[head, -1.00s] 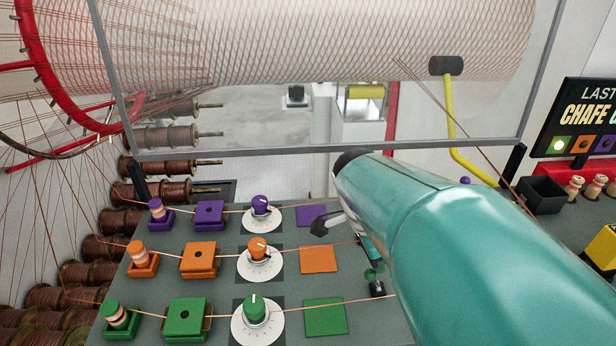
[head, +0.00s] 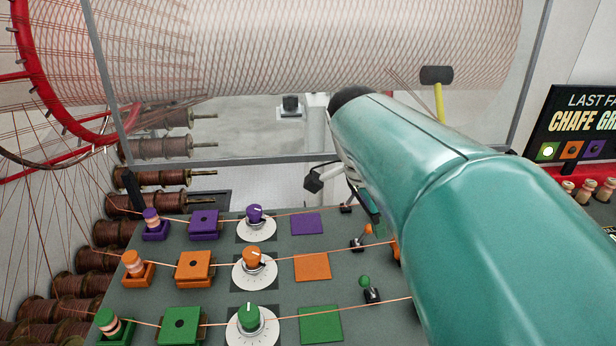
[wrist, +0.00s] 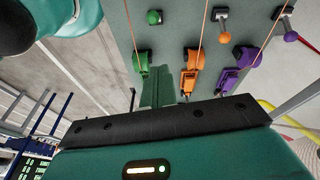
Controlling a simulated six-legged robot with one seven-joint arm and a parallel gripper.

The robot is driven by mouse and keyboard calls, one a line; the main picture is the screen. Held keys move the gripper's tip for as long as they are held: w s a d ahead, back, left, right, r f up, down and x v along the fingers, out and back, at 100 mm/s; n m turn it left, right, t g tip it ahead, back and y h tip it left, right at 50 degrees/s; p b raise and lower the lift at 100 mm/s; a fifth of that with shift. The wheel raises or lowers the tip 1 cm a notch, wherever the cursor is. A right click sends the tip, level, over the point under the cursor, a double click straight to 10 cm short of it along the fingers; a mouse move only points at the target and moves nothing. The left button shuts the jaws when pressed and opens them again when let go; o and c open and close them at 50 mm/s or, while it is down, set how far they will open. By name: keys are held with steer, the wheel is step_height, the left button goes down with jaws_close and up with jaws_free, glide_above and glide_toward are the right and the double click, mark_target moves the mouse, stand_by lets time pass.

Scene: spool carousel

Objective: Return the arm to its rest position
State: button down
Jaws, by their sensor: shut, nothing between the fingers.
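My teal arm (head: 440,180) reaches from the lower right across the head view, its far end above the back of the grey-green panel. In the head view it hides most of my gripper. In the wrist view my gripper (wrist: 160,72) shows as teal fingers beyond a black bar, shut and empty. Behind the fingers is the panel (wrist: 180,20), with a green lever (wrist: 154,17), an orange lever (wrist: 222,38) and a purple lever (wrist: 290,37). I cannot tell how far the fingers are from the panel.
The panel carries rows of purple, orange and green parts, including a purple dial (head: 255,213), an orange dial (head: 253,257) and a green dial (head: 248,318), with threads across. A framed clear guard and mesh tube (head: 300,45) stand behind. Spools (head: 85,260) line the left; a sign (head: 575,125) stands right.

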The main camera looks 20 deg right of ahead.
steer(key=shift+w+a+r, duration=0.15)
steer(key=shift+a+r, duration=0.05)
steer(key=shift+r, duration=0.35)
steer(key=s+a+f+n+t+y, duration=0.1)
steer(key=s+a+f+n+t, duration=0.1)
steer(key=a+n, duration=0.4)
steer(key=s+a+f+n+t+y, duration=0.1)
steer(key=a+n+t, duration=0.4)
steer(key=n, duration=0.8)
step_height(320, 180, down, 3)
steer(key=shift+s+a+r+y, duration=0.1)
steer(key=shift+s+a+y, duration=0.25)
steer(key=shift+a+y, duration=0.2)
